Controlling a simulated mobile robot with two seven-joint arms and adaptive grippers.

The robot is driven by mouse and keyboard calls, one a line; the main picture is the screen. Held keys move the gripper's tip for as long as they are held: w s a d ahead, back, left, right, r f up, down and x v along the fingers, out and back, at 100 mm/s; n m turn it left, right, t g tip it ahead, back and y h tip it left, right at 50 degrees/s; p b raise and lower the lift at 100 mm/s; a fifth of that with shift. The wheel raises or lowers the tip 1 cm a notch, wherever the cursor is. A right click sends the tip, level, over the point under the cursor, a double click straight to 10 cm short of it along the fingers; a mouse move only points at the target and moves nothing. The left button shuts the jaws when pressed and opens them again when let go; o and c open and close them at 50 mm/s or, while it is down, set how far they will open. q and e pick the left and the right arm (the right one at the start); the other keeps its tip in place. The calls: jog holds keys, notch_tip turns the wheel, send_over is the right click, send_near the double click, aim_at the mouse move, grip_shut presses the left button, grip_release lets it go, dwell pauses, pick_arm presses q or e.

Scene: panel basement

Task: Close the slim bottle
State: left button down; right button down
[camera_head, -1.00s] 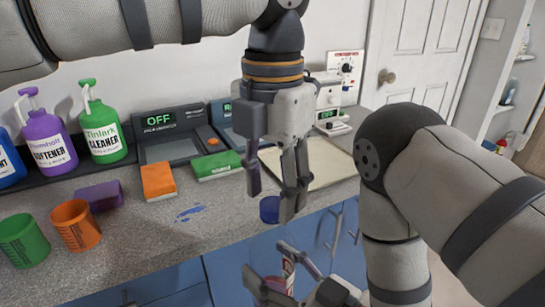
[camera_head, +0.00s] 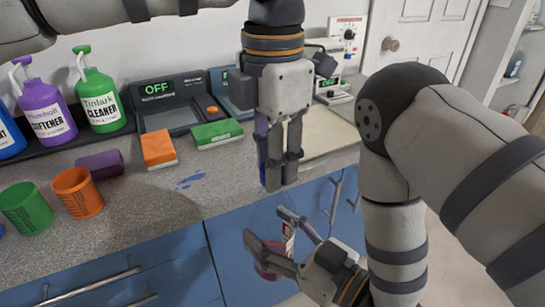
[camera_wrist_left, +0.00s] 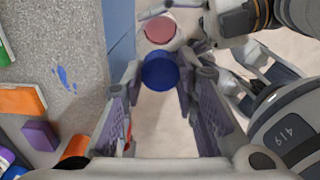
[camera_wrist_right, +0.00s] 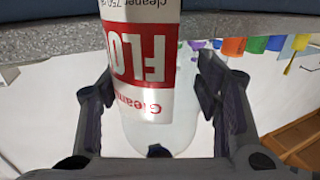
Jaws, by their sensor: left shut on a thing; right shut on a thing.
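My left gripper (camera_head: 280,180) points down past the counter's front edge. It is shut on a round blue cap (camera_wrist_left: 160,72), which shows between its fingertips in the left wrist view. My right gripper (camera_head: 288,238) is lower, in front of the blue cabinets, and is shut on the slim bottle (camera_head: 289,232). The bottle shows a white body with a red label in the right wrist view (camera_wrist_right: 145,60). In the left wrist view a pinkish round shape (camera_wrist_left: 160,28), seemingly the bottle, lies beyond the cap. The cap and bottle are apart. The bottle's mouth cannot be made out.
The grey counter (camera_head: 140,225) holds an orange sponge (camera_head: 158,149), a green sponge (camera_head: 217,134), a purple sponge (camera_head: 100,164), an orange cup (camera_head: 78,193) and a green cup (camera_head: 27,208). Cleaner bottles (camera_head: 100,100) stand behind. Blue cabinets (camera_head: 235,255) are below the counter edge.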

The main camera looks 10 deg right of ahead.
pick_arm(q)
jog(key=shift+m, duration=0.5)
jog(key=c, duration=1.3)
grip_release()
jog(key=shift+r, duration=0.1)
notch_tip(320, 180, up, 4)
jog(key=shift+r, duration=0.2)
notch_tip(320, 180, up, 4)
jog(key=n, duration=0.4)
jog(key=shift+f+n, duration=0.25)
jog(key=shift+n, duration=0.15)
jog(key=shift+f, duration=0.1)
